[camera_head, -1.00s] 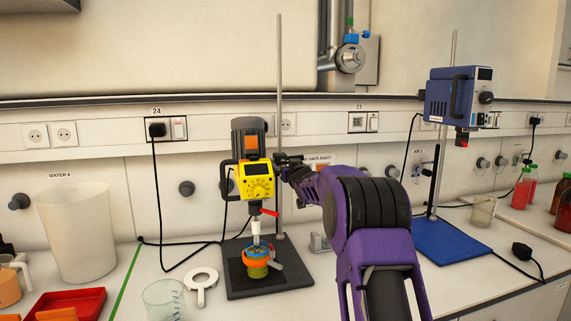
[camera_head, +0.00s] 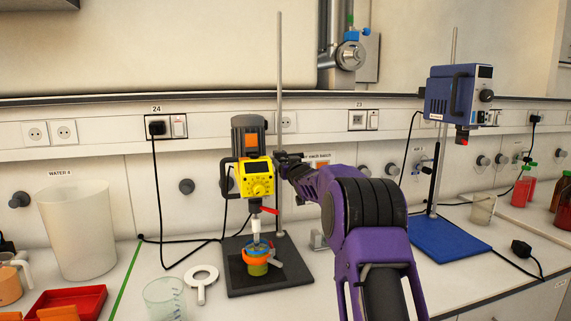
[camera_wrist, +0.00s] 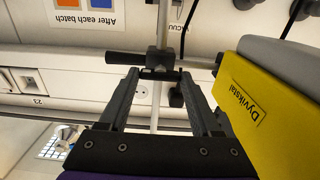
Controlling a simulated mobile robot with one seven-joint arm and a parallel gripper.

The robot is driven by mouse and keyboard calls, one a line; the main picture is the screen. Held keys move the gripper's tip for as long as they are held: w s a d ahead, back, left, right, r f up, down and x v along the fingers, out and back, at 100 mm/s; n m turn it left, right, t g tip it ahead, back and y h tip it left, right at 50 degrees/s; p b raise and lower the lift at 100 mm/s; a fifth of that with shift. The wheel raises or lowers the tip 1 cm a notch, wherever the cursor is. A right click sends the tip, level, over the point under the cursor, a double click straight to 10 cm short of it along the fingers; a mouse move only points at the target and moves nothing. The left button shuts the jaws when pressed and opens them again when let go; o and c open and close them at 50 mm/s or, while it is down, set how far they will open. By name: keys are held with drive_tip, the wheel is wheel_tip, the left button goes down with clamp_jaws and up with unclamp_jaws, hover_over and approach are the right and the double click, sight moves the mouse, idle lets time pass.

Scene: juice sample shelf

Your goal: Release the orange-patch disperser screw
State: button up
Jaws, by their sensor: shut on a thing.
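The orange-patch disperser (camera_head: 254,178) is yellow with a grey motor and an orange patch. It hangs on an upright rod (camera_head: 280,70), its shaft pointing down to a pot (camera_head: 257,268). My gripper (camera_head: 287,163) is at the black clamp on that rod, just right of the yellow housing. In the wrist view, my gripper (camera_wrist: 160,76) has its two fingers around the small dark screw at the clamp (camera_wrist: 158,60). The fingertips hide most of the screw. The yellow housing (camera_wrist: 255,108) fills the right of the wrist view.
A blue disperser (camera_head: 458,97) stands on a blue base (camera_head: 440,242) at the right. A tall beaker (camera_head: 80,230), a red tray (camera_head: 70,300), a glass beaker (camera_head: 165,298) and a white ring (camera_head: 202,280) are at the left. Cables hang along the wall.

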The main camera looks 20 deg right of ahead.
drive_tip(key=shift+n, duration=0.3)
drive_tip(key=shift+n+b, duration=3.15)
drive_tip(key=shift+n, duration=5.45)
drive_tip(key=o, duration=1.4)
drive_tip(key=shift+s, duration=0.1)
